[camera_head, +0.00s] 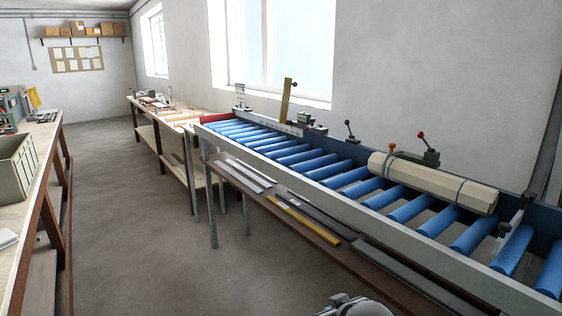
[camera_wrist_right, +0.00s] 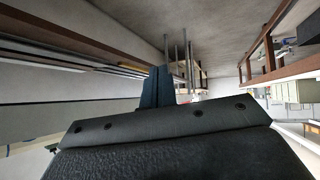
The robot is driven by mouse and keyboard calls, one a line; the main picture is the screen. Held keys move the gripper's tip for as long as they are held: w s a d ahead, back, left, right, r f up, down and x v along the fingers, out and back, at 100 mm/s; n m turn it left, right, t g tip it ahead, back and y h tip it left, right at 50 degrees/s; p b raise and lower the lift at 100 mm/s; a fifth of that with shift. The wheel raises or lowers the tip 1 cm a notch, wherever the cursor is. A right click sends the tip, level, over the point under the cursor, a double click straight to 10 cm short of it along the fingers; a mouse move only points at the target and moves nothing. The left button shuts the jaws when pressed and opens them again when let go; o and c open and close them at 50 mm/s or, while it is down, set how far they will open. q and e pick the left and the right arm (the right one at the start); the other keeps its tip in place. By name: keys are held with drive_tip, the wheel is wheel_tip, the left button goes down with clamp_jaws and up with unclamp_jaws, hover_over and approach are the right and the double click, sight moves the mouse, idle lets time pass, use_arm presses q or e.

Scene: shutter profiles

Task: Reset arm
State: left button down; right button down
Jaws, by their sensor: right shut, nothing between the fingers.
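My right gripper (camera_wrist_right: 157,88) shows in the right wrist view, its dark blue fingers together with nothing between them. It is in free air, apart from the shelf edge and table legs beyond it. A small grey part of my own body shows at the bottom edge of the head view. My left gripper is in neither view. A cream bundle of profiles (camera_head: 430,183) with a dark strap lies on the blue rollers of the conveyor (camera_head: 290,158).
Loose profiles (camera_head: 290,213) lie on the brown shelf along the conveyor's front. A workbench (camera_head: 165,125) stands beyond its far end. At left, another bench (camera_head: 45,135) carries a grey-green crate (camera_head: 16,165). The floor (camera_head: 135,215) between is clear.

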drive_tip(key=s+d+f+m+g, duration=0.2)
drive_tip(key=s+f+g, duration=0.5)
drive_tip(key=s+f, duration=1.9)
drive_tip(key=s, duration=0.3)
